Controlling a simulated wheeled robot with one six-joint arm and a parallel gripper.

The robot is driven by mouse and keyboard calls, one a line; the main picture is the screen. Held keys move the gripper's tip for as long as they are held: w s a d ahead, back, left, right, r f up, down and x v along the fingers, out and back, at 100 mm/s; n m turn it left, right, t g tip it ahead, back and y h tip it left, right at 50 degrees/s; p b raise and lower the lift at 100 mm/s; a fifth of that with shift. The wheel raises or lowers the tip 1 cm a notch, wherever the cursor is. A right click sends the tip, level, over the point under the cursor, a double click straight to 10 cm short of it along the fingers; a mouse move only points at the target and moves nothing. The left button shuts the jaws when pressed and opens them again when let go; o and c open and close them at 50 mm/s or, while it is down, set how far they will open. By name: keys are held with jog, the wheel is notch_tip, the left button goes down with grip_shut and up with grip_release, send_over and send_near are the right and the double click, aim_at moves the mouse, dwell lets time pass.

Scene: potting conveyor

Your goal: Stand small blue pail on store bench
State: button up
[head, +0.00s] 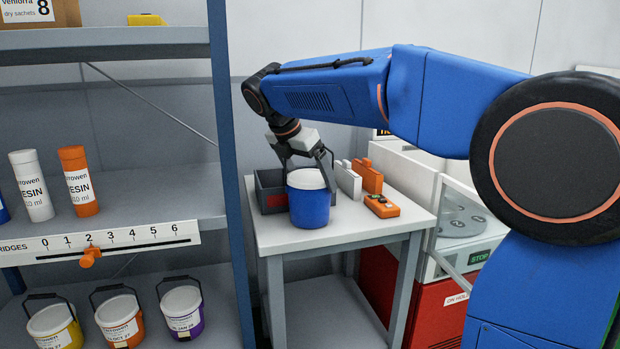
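The small blue pail (309,207) with a white lid (306,179) is upright at the front left of the white-topped bench (370,232). Its base appears to be on the bench top, though a small gap cannot be ruled out. My gripper (307,172) points down over the pail, its fingers spread to either side of the lid. The right finger runs down along the pail's right side. I cannot tell whether the fingers press on the pail or stand slightly clear. No handle or label shows on the pail.
A dark grey bin (270,191) stands close behind the pail. White (348,180) and orange (369,177) cases and an orange handheld device (382,206) lie to its right. A shelf post (229,150) rises at left, beside labelled pails (121,322). A red-based machine (437,312) stands right.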

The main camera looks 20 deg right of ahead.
jog(key=shift+f, duration=0.2)
jog(key=o, duration=1.8)
jog(key=shift+c, duration=0.2)
jog(key=shift+r, duration=0.1)
jog(key=v, duration=1.2)
jog(key=shift+s, duration=0.1)
